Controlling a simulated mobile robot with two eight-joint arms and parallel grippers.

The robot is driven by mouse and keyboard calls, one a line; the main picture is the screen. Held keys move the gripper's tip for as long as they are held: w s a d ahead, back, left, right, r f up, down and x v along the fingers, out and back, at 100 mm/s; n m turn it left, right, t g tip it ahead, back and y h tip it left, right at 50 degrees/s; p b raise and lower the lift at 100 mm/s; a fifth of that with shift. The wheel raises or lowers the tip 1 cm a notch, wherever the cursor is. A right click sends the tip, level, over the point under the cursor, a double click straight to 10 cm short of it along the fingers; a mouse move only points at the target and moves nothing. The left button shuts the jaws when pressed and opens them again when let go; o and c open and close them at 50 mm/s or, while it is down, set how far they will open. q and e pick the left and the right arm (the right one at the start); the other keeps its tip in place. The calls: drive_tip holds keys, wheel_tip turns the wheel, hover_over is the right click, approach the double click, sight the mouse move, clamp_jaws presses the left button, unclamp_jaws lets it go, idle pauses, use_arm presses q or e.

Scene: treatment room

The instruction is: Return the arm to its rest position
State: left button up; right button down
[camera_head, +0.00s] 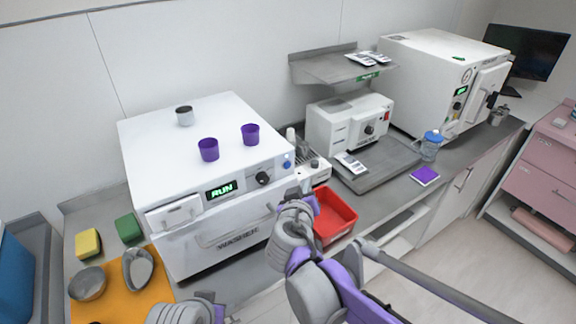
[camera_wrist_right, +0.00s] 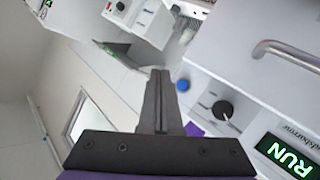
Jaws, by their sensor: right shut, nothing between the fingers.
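My right arm (camera_head: 335,285) reaches in from the lower right in the head view, with purple and grey links. Its right gripper (camera_head: 296,192) is near the right front corner of the white washer (camera_head: 225,252), beside the red bin. In the right wrist view the two dark fingers of this gripper (camera_wrist_right: 160,75) lie together, shut and empty. The washer's knob and lit RUN display (camera_wrist_right: 290,155) show to the right of the fingers there. A grey and purple part of my left arm shows at the bottom edge of the head view; its gripper is not in view.
Two purple cups (camera_head: 209,150) and a metal cup (camera_head: 184,116) stand on the washer. A red bin (camera_head: 334,216) sits on the counter near my right arm. An orange mat (camera_head: 150,290) with bowls lies at the left. Open floor (camera_head: 440,250) is at the lower right.

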drive_tip(key=s+d+f+m+g+h, duration=0.1)
drive_tip(key=s+d+f+m+g, duration=0.2)
drive_tip(key=s+d, duration=0.4)
drive_tip(key=s+d+f+g, duration=0.3)
drive_tip(key=s+d+f, duration=0.2)
drive_tip(key=d, duration=0.4)
drive_tip(key=s+f+g+y, duration=0.1)
drive_tip(key=s+f, duration=0.2)
drive_tip(key=s, duration=0.2)
drive_tip(key=s+d+f+m+g+y, duration=0.1)
drive_tip(key=s+f, duration=0.3)
drive_tip(key=s, duration=0.2)
drive_tip(key=shift+s+d+y, duration=0.2)
drive_tip(key=shift+s+y, duration=0.1)
